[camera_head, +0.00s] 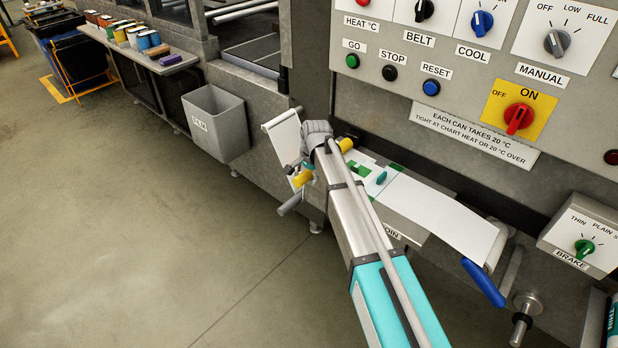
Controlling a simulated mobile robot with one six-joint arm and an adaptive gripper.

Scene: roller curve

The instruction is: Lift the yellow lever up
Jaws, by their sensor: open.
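Two yellow pieces show beside the end of my arm: one, likely part of the yellow lever (303,177), just left of the arm, and a smaller one to its upper right. The arm covers what lies between them, so I cannot tell if they join. My gripper (296,167) is at the far end of the arm, mostly hidden by the wrist, close to the left yellow piece. It is open. Whether its fingers touch the lever cannot be seen.
A white sheet (440,214) runs over the bench to a roller with a blue handle (483,283) at right. The control panel (388,52) rises behind. A grey bin (215,122) stands left. Cans stand on a shelf (182,61). The floor at left is clear.

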